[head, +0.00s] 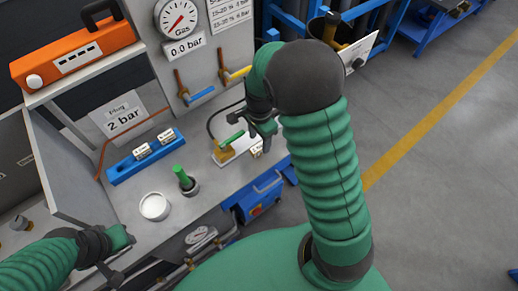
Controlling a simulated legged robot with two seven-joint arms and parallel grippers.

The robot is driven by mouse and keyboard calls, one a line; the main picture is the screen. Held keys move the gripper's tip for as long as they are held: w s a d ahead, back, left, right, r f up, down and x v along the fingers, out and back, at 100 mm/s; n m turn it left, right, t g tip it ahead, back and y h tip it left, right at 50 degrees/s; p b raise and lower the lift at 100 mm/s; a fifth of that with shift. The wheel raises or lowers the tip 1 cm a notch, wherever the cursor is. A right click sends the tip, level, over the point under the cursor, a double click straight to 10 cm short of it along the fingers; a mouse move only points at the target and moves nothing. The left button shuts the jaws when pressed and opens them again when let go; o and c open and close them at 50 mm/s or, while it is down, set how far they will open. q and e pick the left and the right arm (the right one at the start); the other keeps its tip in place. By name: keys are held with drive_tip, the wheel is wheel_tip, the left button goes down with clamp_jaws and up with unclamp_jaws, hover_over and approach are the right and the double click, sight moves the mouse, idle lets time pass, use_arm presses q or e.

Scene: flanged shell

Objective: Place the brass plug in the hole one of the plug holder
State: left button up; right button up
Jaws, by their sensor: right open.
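A brass plug (224,153) with a green handle sits at the left end of a small white plate on the grey bench. A long blue block (146,157) with two small white labels lies further left and looks like the plug holder; its holes are too small to make out. My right gripper (256,127) is open and empty, just above and to the right of the brass plug, apart from it. My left gripper (122,257) is at the lower left, over the bench's front edge; its fingers look spread, with nothing between them.
A dark cylinder with a green top (184,180) and a round white lid (155,206) stand on the bench between the grippers. A gauge panel (178,18) with valve handles rises behind. An orange case (73,58) sits at upper left. Floor is clear at right.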

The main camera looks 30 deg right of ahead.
sight(258, 147)
drive_tip(key=f, duration=0.2)
drive_tip(key=a+f, duration=0.1)
drive_tip(key=f, duration=0.1)
drive_tip(key=shift+s, duration=0.1)
drive_tip(key=shift+f, duration=0.1)
drive_tip(key=shift+d, duration=0.3)
drive_tip(key=shift+c, duration=0.6)
drive_tip(key=shift+d, duration=0.1)
drive_tip(key=c, duration=0.4)
drive_tip(key=shift+a, duration=0.25)
clamp_jaws()
